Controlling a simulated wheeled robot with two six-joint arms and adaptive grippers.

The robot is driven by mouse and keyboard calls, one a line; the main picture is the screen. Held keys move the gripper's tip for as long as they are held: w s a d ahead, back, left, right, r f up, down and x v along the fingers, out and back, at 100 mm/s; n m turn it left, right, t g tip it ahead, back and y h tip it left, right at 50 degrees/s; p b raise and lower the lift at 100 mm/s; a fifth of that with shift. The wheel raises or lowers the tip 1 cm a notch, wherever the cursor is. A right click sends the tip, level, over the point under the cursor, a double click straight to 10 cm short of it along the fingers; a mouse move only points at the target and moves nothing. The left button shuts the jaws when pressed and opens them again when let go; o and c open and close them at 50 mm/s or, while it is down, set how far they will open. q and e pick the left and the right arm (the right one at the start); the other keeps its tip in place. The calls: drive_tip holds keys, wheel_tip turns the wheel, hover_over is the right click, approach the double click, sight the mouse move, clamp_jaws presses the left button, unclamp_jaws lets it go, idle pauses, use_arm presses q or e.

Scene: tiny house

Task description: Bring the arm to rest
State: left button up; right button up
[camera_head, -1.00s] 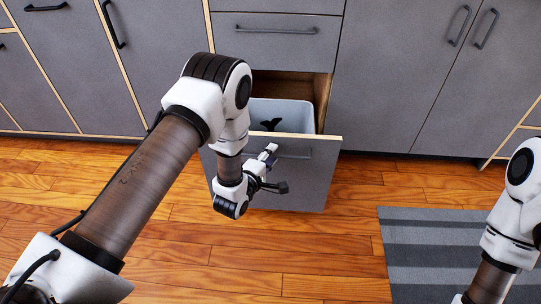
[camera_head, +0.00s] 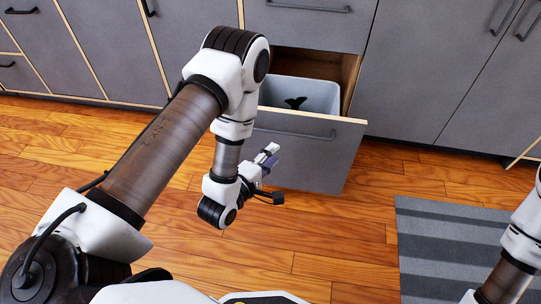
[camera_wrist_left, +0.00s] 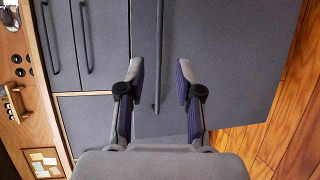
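My left arm comes in from the left in the head view and bends down. Its gripper (camera_head: 268,172) is in front of the open lower drawer (camera_head: 305,150). In the left wrist view the two fingers of the left gripper (camera_wrist_left: 160,85) stand apart with nothing between them. The drawer handle (camera_wrist_left: 158,50) shows beyond the fingers, apart from them. At the right edge of the head view only links of my right arm show; its gripper is out of view.
The open drawer holds a light grey bin (camera_head: 318,92) with a dark object (camera_head: 295,102) in it. Grey cabinets (camera_head: 440,75) line the back. A striped rug (camera_head: 440,240) lies at the right. The wooden floor (camera_head: 330,250) in front of the drawer is clear.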

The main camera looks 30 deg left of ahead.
use_arm(q)
drive_tip(key=s+a+f+m+g+y, duration=0.2)
drive_tip(key=s+f+m+g, duration=0.65)
drive_tip(key=s+f, duration=0.4)
drive_tip(key=s+f+m+g, duration=0.3)
drive_tip(key=s+m+g, duration=0.55)
drive_tip(key=s, duration=0.35)
wheel_tip(320, 180, up, 32)
drive_tip(key=t+p, duration=0.1)
drive_tip(key=p, duration=3.1)
drive_tip(key=shift+w+r, duration=0.2)
drive_tip(key=shift+w, duration=0.1)
drive_tip(key=shift+a, duration=0.15)
